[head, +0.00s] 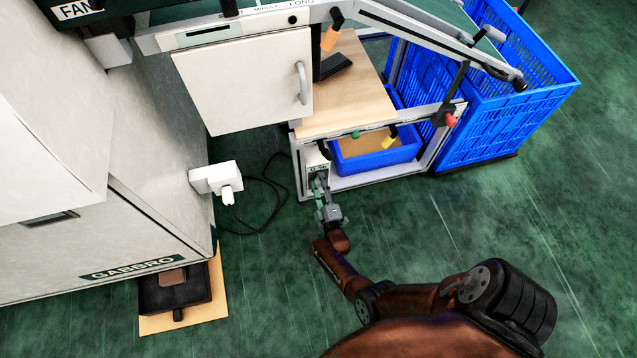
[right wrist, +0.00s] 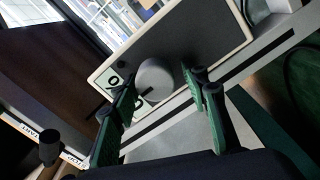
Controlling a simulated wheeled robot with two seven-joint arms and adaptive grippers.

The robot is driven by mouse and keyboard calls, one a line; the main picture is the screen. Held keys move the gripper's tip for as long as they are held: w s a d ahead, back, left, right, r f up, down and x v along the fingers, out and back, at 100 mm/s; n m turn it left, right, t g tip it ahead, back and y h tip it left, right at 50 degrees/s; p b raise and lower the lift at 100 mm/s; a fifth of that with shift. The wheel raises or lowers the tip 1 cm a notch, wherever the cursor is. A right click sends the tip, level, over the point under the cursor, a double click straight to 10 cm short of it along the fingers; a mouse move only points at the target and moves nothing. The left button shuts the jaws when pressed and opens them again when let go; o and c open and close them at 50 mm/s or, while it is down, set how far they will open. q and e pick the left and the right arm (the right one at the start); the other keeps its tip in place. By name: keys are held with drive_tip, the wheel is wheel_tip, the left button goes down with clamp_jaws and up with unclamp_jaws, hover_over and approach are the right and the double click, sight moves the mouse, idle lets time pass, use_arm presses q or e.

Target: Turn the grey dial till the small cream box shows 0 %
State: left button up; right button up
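The small cream box (head: 312,158) is fixed near the left end of the white frame under the wooden shelf. In the right wrist view its dark face (right wrist: 205,45) has a cream rim and carries the round grey dial (right wrist: 155,78). A pale display beside the dial shows a % sign (right wrist: 115,82); its digits are partly covered by a finger, and I cannot read the value. My right gripper (head: 321,186) is at the box. In the wrist view its green-and-black fingers (right wrist: 162,84) are apart, on either side of the dial. I cannot tell if they touch it. My left gripper is not in view.
A blue tray (head: 375,161) stands on the lower frame beside the box. A large blue crate (head: 500,125) is at right. A white socket with a plug (head: 215,178) and black cable is on the grey cabinet at left. Green floor is clear in front.

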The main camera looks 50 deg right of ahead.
drive_tip(key=shift+o, duration=0.3)
drive_tip(key=shift+d, duration=0.2)
drive_tip(key=shift+s+a, duration=0.1)
drive_tip(key=shift+s, duration=0.05)
drive_tip(key=v, duration=0.7)
drive_tip(key=shift+s+a, duration=0.1)
